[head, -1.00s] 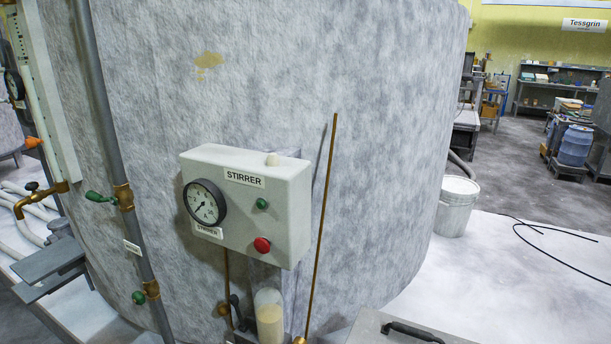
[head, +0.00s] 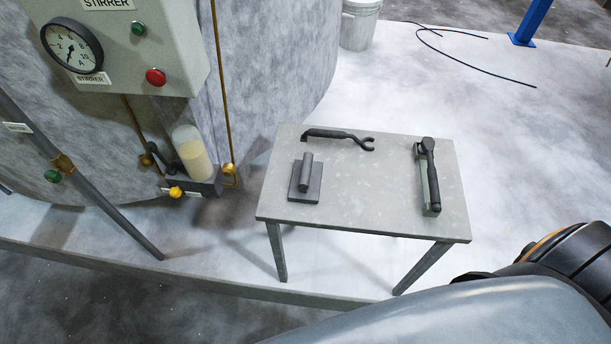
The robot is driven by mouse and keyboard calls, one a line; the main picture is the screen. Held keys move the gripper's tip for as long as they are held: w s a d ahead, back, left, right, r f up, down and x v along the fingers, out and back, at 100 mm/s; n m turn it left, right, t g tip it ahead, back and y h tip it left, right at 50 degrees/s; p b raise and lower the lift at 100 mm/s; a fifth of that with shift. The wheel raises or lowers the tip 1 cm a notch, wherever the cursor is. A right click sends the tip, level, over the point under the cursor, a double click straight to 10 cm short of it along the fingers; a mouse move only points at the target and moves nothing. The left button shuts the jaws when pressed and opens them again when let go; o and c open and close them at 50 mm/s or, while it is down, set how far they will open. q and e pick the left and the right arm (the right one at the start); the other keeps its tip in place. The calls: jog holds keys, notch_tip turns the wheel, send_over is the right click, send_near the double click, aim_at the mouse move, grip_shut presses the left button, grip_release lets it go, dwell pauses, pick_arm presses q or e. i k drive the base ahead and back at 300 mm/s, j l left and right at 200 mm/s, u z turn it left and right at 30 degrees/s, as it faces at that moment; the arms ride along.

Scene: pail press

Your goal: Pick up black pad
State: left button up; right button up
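The black pad (head: 305,184) is a dark, flat, square plate with an upright-looking cylindrical handle on it. It lies at the left side of a small grey table (head: 367,197). Nothing touches it except the table. Neither gripper's fingers show in the head view. Part of my own arm shows at the lower right, apart from the table.
A black wrench-like tool (head: 338,136) lies at the table's back edge and a black-handled tool (head: 429,177) at its right. The tank (head: 262,60) with the stirrer box (head: 130,45) stands at the left. A white bucket (head: 359,24) stands behind.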

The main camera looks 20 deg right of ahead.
aim_at(304, 185)
jog(key=u, duration=1.05)
jog(key=z, duration=1.7)
